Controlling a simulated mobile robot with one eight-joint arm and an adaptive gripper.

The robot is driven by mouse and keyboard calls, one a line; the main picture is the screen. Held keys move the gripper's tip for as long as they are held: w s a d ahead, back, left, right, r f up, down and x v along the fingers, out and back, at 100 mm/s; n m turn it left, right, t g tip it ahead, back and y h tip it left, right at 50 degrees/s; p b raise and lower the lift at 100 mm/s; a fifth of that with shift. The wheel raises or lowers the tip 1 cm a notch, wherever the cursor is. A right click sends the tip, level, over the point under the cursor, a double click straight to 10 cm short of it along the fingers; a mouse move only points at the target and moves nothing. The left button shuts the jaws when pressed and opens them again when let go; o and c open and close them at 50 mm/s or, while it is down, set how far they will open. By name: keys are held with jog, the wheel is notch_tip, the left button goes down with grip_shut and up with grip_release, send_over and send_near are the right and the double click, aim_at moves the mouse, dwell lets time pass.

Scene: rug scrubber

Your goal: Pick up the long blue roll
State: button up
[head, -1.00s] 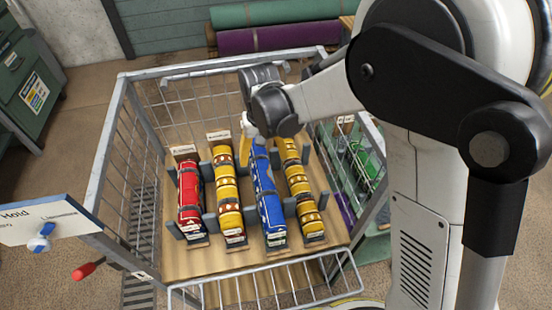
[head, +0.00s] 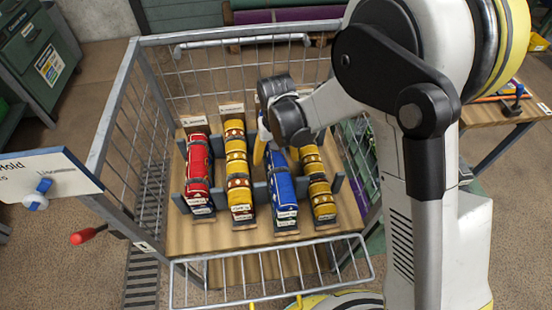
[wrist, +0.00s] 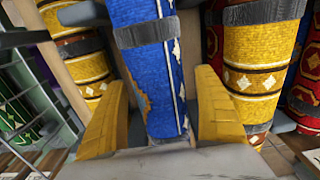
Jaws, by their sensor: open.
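The long blue roll (head: 281,190) lies in the wire cart between two yellow patterned rolls, with a dark strap and white marks on it. In the wrist view the blue roll (wrist: 150,70) runs between the two yellow fingers of my gripper (wrist: 163,118). The fingers are open, one on each side of the roll, with a gap visible on both sides. In the head view my gripper (head: 268,150) is over the far part of the blue roll and hides that part. Contact with the roll cannot be told.
A red roll (head: 198,170) and a yellow roll (head: 238,175) lie left of the blue one, another yellow roll (head: 318,185) right. Grey dividers stand between them. The cart's metal rim (head: 110,125) surrounds them. A sign (head: 45,178) stands at left.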

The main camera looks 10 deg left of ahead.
jog(key=c, duration=1.5)
jog(key=shift+r, duration=0.15)
